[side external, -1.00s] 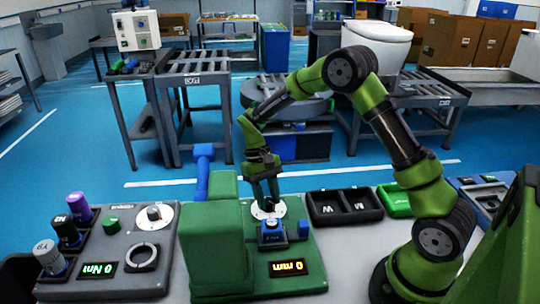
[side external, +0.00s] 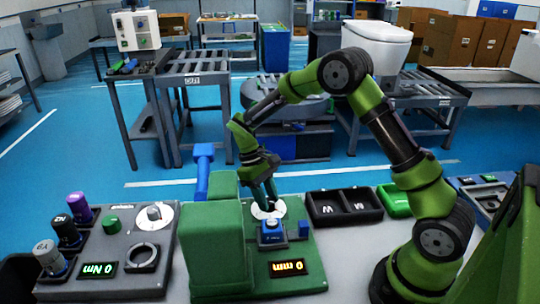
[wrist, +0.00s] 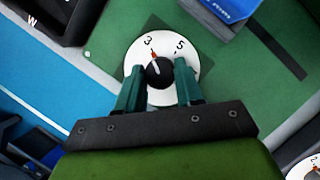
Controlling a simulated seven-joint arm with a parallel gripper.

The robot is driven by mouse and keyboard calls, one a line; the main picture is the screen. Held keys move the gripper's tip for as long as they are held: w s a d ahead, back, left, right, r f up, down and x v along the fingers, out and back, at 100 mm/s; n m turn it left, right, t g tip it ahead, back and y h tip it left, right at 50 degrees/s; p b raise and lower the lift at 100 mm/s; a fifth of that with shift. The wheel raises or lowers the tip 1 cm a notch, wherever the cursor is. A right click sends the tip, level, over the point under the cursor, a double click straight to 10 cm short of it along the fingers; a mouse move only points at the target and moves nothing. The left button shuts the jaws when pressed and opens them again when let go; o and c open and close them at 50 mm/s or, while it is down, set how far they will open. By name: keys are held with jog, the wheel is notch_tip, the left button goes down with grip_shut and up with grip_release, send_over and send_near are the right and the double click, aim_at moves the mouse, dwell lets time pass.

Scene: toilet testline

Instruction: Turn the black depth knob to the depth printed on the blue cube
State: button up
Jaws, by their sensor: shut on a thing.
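The black depth knob (wrist: 158,72) sits on a white round dial (wrist: 192,90), marked 3 and 5 in the wrist view. Its orange-red pointer is close to the 3. My gripper (wrist: 159,76) is shut on the knob, one finger on each side. In the side view my gripper (side external: 268,203) reaches down to the dial (side external: 258,213) and mostly hides the knob. A blue block (wrist: 228,6) with white print is cut off at the wrist view's top edge; the print is unreadable. In the side view, a blue block (side external: 271,237) and a small blue piece (side external: 305,229) stand in front of the dial.
A display (side external: 287,268) on the green station reads 0 mm. A tall green housing (side external: 213,255) stands close left of my gripper. A black two-bin tray (side external: 345,207) and a green tray (side external: 395,201) are to the right. A grey torque station (side external: 125,245) is at left.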

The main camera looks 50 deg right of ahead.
jog(key=o, duration=1)
jog(key=shift+r, duration=0.1)
jog(key=v, duration=1.6)
jog(key=shift+w+r, duration=0.25)
jog(key=shift+r, duration=0.05)
jog(key=s+a+r+m+t, duration=0.1)
jog(key=s+r+t, duration=0.1)
jog(key=s+t, duration=0.2)
jog(key=s+a+r+m+t+y, duration=0.1)
jog(key=s+a+r+t, duration=0.1)
jog(key=s, duration=0.9)
jog(key=s+a+r+m+t+y, duration=0.1)
jog(key=s+a+r+m+t, duration=0.1)
jog(key=s+t, duration=0.3)
jog(key=shift+s+a+t, duration=0.1)
jog(key=shift+s+t, duration=0.2)
jog(key=shift+s, duration=1.2)
